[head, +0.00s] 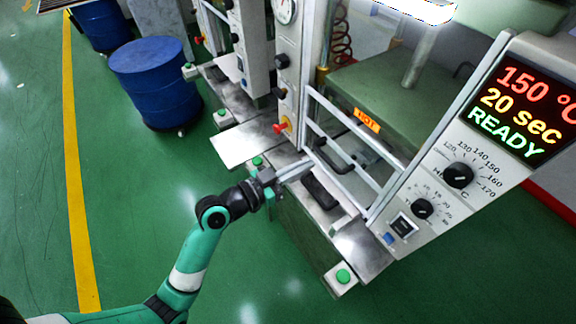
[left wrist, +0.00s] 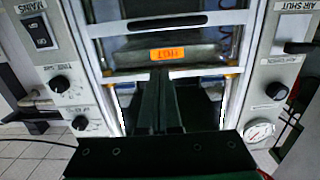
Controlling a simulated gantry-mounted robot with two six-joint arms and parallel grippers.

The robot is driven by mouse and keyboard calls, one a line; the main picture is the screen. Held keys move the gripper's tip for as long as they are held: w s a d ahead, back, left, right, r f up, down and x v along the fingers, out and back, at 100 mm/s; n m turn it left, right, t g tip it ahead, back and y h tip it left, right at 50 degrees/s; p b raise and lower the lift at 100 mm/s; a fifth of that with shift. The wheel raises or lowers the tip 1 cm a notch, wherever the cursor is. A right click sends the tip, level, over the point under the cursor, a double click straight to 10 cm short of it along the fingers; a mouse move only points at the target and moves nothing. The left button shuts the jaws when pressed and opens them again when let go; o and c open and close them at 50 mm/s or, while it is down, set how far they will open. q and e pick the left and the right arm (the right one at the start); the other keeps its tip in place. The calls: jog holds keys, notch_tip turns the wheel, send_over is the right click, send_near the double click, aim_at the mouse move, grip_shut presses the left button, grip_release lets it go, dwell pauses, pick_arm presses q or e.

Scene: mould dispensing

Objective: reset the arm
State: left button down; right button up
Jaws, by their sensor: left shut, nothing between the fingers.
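My left arm reaches in from the bottom left of the head view. Its gripper (head: 300,170) is at the front of the moulding press (head: 366,238), close to the barred guard frame (head: 352,152). In the left wrist view the two dark fingers (left wrist: 162,78) lie together and point at the press opening, with nothing between them. The orange HOT label (left wrist: 168,54) is just beyond the fingertips; it also shows in the head view (head: 367,120). I cannot tell whether the fingers touch the press. My right gripper is not in view.
The press display (head: 522,108) reads 150 °C, 20 sec, READY. Knobs (head: 458,175) sit below it. A black handle (head: 320,192) lies at the front ledge. A blue drum (head: 155,85) stands at the upper left. The green floor (head: 120,190) left of the press is clear.

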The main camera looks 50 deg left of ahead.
pick_arm(q)
jog(key=s, duration=0.4)
jog(key=shift+a+r, duration=0.2)
jog(key=shift+a, duration=0.05)
jog(key=w+d+r+m+t+h, duration=0.15)
jog(key=d+r, duration=0.25)
jog(key=r, duration=0.7)
jog(key=d+r+m+t+h, duration=0.3)
jog(key=d+r, duration=0.2)
jog(key=r, duration=0.6)
jog(key=d+r+m+t+h, duration=0.2)
jog(key=d+r+m, duration=0.15)
jog(key=r, duration=0.75)
jog(key=s+a+r+n+t+y, duration=0.3)
jog(key=s+r+n+t+y, duration=0.15)
jog(key=r+n+y, duration=0.5)
notch_tip(320, 180, up, 27)
jog(key=h+p, duration=0.2)
jog(key=p, duration=2.4)
jog(key=shift+s+a+m+g+h, duration=0.15)
jog(key=shift+s+m+g+h, duration=0.1)
jog(key=shift+m+g+h, duration=0.2)
